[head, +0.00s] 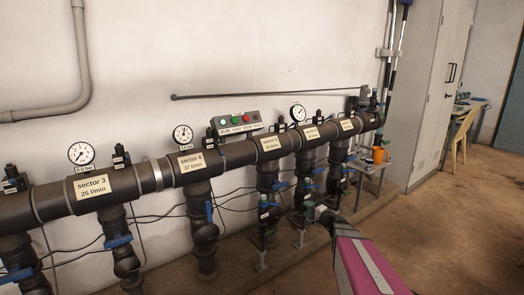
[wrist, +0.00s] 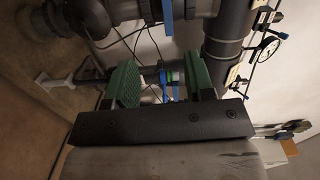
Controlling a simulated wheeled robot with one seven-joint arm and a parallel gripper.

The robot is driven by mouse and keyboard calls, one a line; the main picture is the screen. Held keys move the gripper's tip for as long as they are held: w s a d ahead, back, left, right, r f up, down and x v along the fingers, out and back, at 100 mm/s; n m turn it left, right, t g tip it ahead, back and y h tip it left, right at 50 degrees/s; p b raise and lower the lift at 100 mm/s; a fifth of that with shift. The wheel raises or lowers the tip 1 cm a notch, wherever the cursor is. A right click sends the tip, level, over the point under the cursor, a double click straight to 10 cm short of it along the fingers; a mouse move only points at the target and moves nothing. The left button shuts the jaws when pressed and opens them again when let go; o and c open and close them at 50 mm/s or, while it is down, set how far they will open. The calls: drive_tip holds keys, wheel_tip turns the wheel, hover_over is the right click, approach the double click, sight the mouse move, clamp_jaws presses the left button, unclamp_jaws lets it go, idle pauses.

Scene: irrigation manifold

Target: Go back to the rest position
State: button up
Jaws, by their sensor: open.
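My gripper (head: 318,212) is at the end of my pink arm in the lower right of the head view, in front of the lower part of the manifold. In the wrist view my gripper (wrist: 162,75) has its two green pads wide apart, with nothing held between them. A blue valve handle (wrist: 163,78) and a small green part show beyond the gap between the pads; I cannot tell how far they are. The dark manifold pipe (head: 240,152) runs across the head view, with labelled sectors and blue-handled valves on its branches.
Pressure gauges (head: 81,153) and a button box (head: 236,123) are above the pipe. An orange cup (head: 378,155) stands on a small table at the pipe's far end. A grey cabinet (head: 420,90) is at right. The brown floor (head: 455,235) at right is clear.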

drive_tip(key=s+a+f+n+g+h, duration=0.1)
drive_tip(key=s+a+f+n+g, duration=0.1)
drive_tip(key=s+a+n+g, duration=0.4)
drive_tip(key=s+a+f+n+g+h, duration=0.1)
drive_tip(key=s+a+f+g, duration=0.2)
drive_tip(key=s, duration=0.5)
drive_tip(key=s+d+n+g+h, duration=0.3)
drive_tip(key=s+h, duration=0.5)
drive_tip(key=s, duration=0.4)
drive_tip(key=d+g, duration=0.1)
drive_tip(key=d, duration=0.1)
drive_tip(key=shift+d+g+h, duration=0.35)
drive_tip(key=shift+g+h, duration=0.05)
drive_tip(key=shift+r, duration=0.1)
